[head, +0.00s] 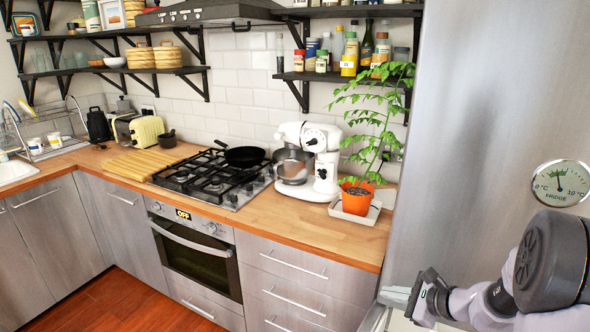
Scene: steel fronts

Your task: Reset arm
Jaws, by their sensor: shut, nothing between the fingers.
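My gripper (424,297) is at the lower right of the head view, in front of the tall steel fridge (480,120). It is shut and holds nothing. My arm reaches in from the right edge. A pale, bar-like part (393,297) shows just left of the gripper, low on the fridge front; I cannot tell whether the two touch. The lower fridge front is partly hidden by my arm and cut off by the picture edge.
A wooden counter (300,229) holds a gas hob with a black pan (244,157), a white stand mixer (322,160) and an orange plant pot (356,197). Below are an oven (197,262) and steel drawers. Red floor (125,305) is free at lower left.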

